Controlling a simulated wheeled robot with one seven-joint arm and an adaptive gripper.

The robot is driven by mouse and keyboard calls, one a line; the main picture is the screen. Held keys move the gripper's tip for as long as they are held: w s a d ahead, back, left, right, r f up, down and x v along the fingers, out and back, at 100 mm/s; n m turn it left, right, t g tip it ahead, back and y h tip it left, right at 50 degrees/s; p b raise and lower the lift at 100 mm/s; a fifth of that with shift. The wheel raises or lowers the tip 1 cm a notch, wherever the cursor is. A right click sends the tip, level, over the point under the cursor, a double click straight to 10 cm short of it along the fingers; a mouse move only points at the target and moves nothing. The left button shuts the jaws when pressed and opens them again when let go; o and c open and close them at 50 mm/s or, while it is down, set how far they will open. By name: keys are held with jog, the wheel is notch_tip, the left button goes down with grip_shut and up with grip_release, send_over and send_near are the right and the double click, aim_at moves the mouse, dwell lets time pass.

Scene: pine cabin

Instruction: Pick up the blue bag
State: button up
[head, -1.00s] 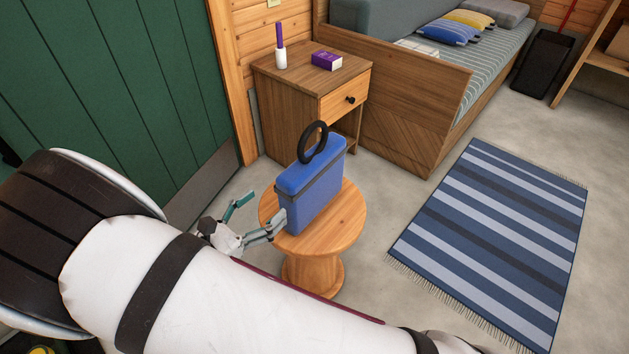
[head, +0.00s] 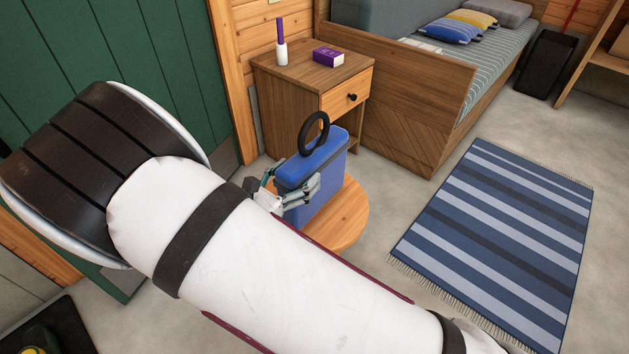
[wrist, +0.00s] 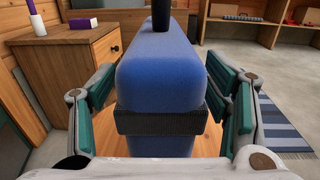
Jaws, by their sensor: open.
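The blue bag (head: 325,178) stands upright on a round wooden stool (head: 349,217). It has a dark band around it and a black ring handle (head: 314,134) on top. My gripper (head: 291,181) is open at the bag's near end. In the wrist view the blue bag (wrist: 162,80) fills the middle, between the two open fingers of my gripper (wrist: 165,105). A gap shows on each side of the bag, so the fingers appear apart from it. My arm hides the stool's lower part in the head view.
A wooden nightstand (head: 290,87) with a white-and-purple bottle (head: 281,53) and a purple box (head: 328,57) stands behind the bag. A bed (head: 405,110) is beyond it. A striped rug (head: 500,235) lies on open floor at right. A green door (head: 110,60) is at left.

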jog(key=x, duration=0.2)
jog(key=shift+w+d+b, duration=0.15)
jog(key=shift+w+b, duration=0.1)
jog(key=shift+b, duration=0.1)
grip_shut()
jog(key=shift+r, duration=0.15)
